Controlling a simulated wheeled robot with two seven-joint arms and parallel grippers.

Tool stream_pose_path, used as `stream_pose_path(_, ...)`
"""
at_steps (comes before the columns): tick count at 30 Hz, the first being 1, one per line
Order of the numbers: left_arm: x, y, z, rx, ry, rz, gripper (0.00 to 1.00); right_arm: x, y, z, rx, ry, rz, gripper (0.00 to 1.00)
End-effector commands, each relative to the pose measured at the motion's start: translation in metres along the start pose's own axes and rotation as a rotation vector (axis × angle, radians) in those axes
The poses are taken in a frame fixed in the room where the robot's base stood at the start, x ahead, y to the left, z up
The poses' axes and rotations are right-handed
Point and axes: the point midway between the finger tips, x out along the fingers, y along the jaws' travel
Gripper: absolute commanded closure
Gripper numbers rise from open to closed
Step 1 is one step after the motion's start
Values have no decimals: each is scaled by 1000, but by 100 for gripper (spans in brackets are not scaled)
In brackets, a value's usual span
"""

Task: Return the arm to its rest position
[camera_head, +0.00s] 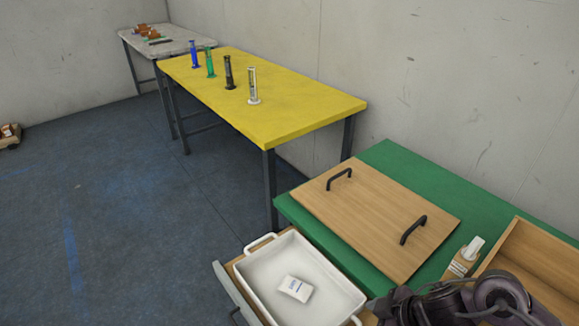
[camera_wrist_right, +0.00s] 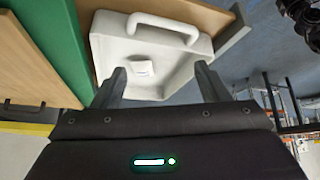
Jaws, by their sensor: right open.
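My right arm (camera_head: 455,305) comes in at the bottom right of the head view, over the near end of the green table. My right gripper (camera_wrist_right: 160,80) is in the right wrist view, with its two dark fingers wide apart and nothing between them. Beyond the fingertips is a white tray (camera_wrist_right: 112,48), and a small white packet (camera_wrist_right: 142,68) lies in it. In the head view the tray (camera_head: 262,262) sits in a pulled-out drawer, with the packet (camera_head: 296,288) on its floor. My left gripper is not in view.
The green table (camera_head: 385,160) holds a wooden board with black handles (camera_head: 375,215), a small bottle (camera_head: 463,262) and an open wooden box (camera_head: 530,250). Several cylinders stand on a yellow table (camera_head: 300,105) behind. The blue floor (camera_head: 110,210) at the left is mostly clear.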

Motion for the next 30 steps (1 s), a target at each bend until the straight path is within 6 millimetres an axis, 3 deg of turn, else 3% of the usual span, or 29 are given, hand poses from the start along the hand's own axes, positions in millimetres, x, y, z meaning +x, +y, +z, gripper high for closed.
stream_pose_path(10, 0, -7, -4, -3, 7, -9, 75, 10, 1, -46, 21, 121, 171, 32)
stream_pose_path(17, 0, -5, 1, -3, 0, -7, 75, 0, 11, -64, 157, 143, 355, 32)
stream_pose_path(23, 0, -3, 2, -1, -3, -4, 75, -19, 14, -41, 385, 37, 465, 32)
stream_pose_path(30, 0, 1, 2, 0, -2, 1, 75, -37, -9, 8, 652, -151, 443, 32)
